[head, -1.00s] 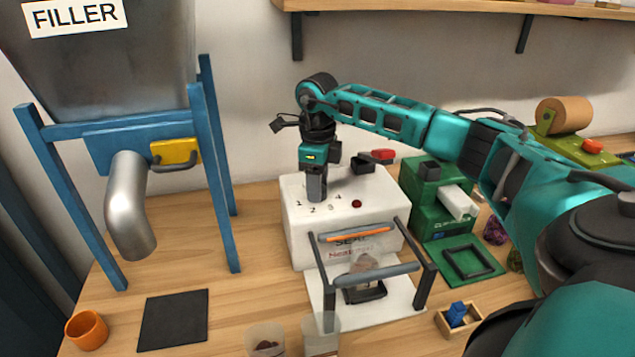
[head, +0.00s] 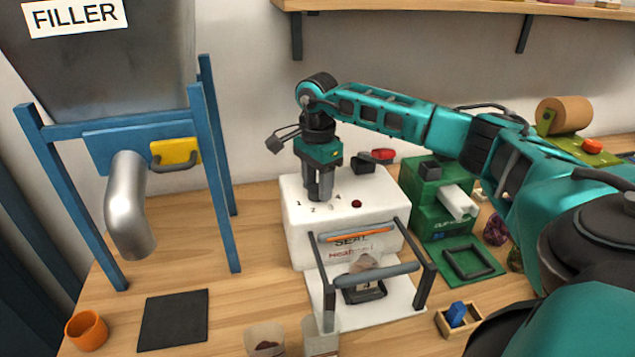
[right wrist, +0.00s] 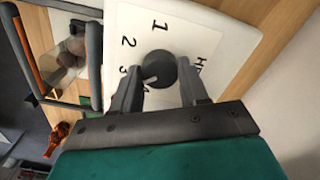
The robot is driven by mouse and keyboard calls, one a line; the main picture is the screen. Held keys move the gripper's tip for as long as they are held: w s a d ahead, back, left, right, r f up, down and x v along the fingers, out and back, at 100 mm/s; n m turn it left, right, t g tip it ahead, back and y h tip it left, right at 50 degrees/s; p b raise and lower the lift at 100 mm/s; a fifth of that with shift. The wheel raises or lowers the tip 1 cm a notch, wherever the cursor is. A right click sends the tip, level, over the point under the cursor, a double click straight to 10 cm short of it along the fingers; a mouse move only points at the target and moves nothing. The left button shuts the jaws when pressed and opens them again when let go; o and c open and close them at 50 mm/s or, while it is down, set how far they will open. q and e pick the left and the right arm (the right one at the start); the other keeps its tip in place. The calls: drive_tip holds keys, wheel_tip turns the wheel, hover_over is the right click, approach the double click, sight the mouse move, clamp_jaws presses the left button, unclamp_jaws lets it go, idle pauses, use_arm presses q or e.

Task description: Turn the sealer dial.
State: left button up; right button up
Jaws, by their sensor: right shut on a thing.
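The sealer (head: 300,235) is a white box on the table with numbers on top and a hinged frame with a grey bar at the front. Its dial (right wrist: 160,67) is a dark round knob in the right wrist view, ringed by the numbers 1 to 4. A pale mark on its edge lies near the 3 and 4. My right gripper (head: 320,196) points straight down over the sealer top, shut on the dial with a finger on either side. In the head view the fingers hide the dial. My left gripper is not in view.
A small bag (head: 364,263) sits at the sealer's bar. A green machine (head: 425,205) stands close on the right. The filler (head: 127,205) is on the left, with a black mat (head: 173,320) and an orange cup (head: 87,331) below. Clear cups stand at the front edge.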

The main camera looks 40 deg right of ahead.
sight(317, 189)
drive_tip(key=n, duration=0.6)
drive_tip(key=shift+n, duration=0.3)
idle(0.4)
drive_tip(key=o, duration=1.1)
drive_tip(key=shift+c, duration=0.2)
wheel_tip(317, 189, up, 13)
drive_tip(key=shift+f, duration=0.1)
